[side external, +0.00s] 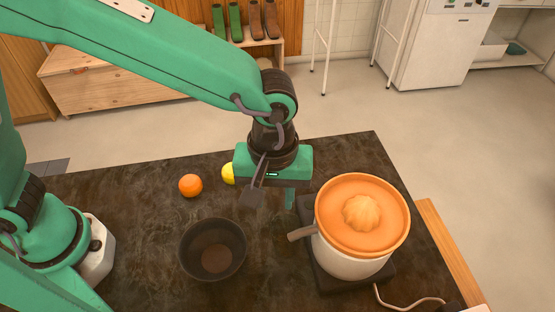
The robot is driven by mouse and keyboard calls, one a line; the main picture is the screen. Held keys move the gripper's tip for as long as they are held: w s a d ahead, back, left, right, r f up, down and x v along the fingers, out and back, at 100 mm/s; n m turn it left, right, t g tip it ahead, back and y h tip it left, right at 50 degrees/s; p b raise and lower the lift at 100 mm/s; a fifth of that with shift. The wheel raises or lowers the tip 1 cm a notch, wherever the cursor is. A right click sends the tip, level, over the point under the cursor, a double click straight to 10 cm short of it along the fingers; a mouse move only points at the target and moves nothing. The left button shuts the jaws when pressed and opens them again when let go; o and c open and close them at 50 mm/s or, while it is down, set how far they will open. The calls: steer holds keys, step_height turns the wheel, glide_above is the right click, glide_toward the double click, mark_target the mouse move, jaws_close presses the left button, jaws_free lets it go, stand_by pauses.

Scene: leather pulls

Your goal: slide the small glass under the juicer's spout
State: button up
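The juicer (350,254) has a cream body with an orange bowl and ribbed cone on top. It stands on a dark base at the right of the dark counter. Its grey spout (302,233) sticks out to the left. My gripper (271,202) points down over the counter, left of the juicer and farther back than the spout. Its two fingers are apart, and I see nothing between them. I cannot make out a small glass anywhere in the side external view.
A dark round bowl (212,250) stands on the counter (140,195), left of the spout. An orange (190,186) lies behind it. A cord (411,303) runs from the juicer at the front right. Bare counter lies between bowl and spout.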

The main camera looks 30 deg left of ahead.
mark_target(272, 226)
steer(key=shift+s+d+m, duration=0.3)
steer(key=shift+s+m, duration=0.2)
steer(key=shift+s, duration=0.25)
steer(key=shift+f, duration=3.9)
steer(key=shift+c, duration=0.2)
jaws_close()
